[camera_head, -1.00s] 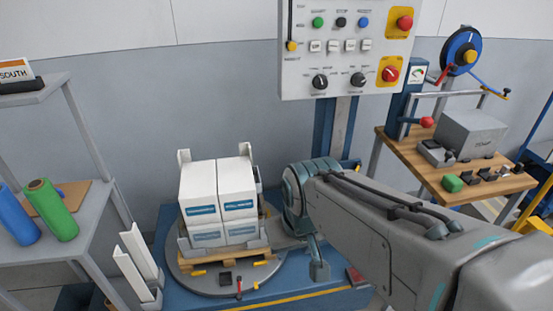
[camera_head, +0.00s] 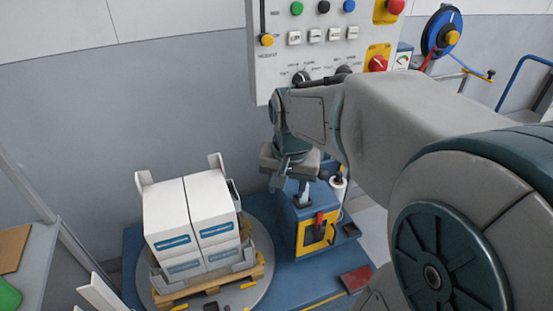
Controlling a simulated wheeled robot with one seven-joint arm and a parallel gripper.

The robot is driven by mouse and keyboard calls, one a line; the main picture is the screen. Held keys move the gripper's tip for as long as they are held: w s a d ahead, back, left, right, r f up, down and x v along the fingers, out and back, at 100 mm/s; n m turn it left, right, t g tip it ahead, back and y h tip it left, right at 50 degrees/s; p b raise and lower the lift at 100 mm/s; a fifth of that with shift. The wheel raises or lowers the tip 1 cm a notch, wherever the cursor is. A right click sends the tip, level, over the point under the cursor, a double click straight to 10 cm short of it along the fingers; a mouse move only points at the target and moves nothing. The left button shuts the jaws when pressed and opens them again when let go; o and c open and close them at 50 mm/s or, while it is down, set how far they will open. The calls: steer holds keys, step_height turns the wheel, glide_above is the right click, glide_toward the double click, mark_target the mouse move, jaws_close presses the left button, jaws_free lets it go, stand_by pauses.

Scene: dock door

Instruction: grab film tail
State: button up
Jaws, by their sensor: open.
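My gripper (camera_head: 282,178) hangs at the end of my arm, right of the stacked white cartons (camera_head: 192,218) and in front of the blue post. It is open, and its fingertips are small and partly hidden by my wrist. A white film roll (camera_head: 338,184) stands upright just right of it, partly covered by my arm. I cannot make out a loose film tail. The gripper appears apart from the cartons and the roll.
The cartons sit on a wooden pallet on a round grey turntable (camera_head: 262,285). A yellow-and-blue unit (camera_head: 314,232) with a red handle stands to its right. A control panel (camera_head: 330,45) hangs behind my arm. A grey shelf (camera_head: 38,262) is at left.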

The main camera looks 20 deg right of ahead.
steer(key=w+d+f+m+g+b, duration=0.1)
steer(key=w+d+f+m, duration=0.3)
steer(key=w+d+m, duration=0.3)
steer(key=w+d+f+m+g+b, duration=0.1)
steer(key=w+d+f+m, duration=0.4)
steer(key=w, duration=0.4)
steer(key=f, duration=1.3)
steer(key=shift+w+d, duration=0.1)
steer(key=shift+d, duration=0.1)
jaws_close()
